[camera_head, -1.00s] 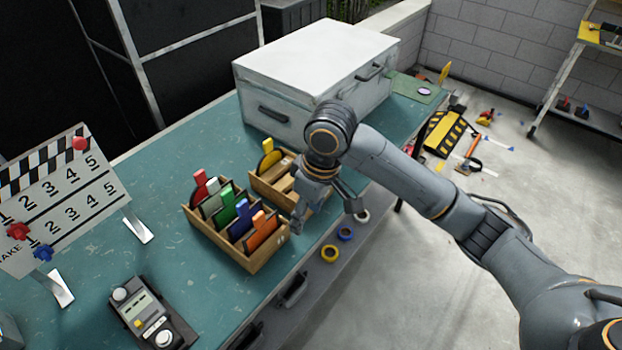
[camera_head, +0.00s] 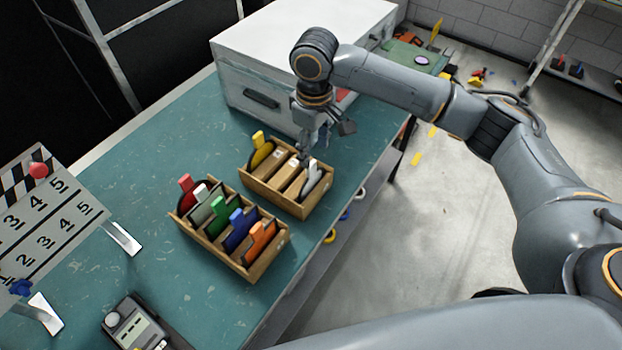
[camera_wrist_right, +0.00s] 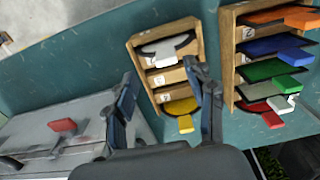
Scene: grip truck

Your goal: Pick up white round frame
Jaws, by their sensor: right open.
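The white round frame (camera_head: 313,178) stands in the right end slot of the smaller wooden box (camera_head: 296,208). It has a white tab and a dark-edged round body. In the right wrist view the white frame (camera_wrist_right: 165,50) shows at the far end of that box, ahead of the fingers. My right gripper (camera_head: 324,143) is open and empty, above and just behind the white frame, apart from it. In the wrist view the gripper (camera_wrist_right: 160,80) has its fingers spread over the box. My left gripper is not in view.
A yellow round frame (camera_head: 262,150) sits in the same box's other end. A white case (camera_head: 245,98) stands behind. A clapperboard (camera_head: 50,215) and a meter (camera_head: 130,325) are at left. The table's edge runs close by on the right.

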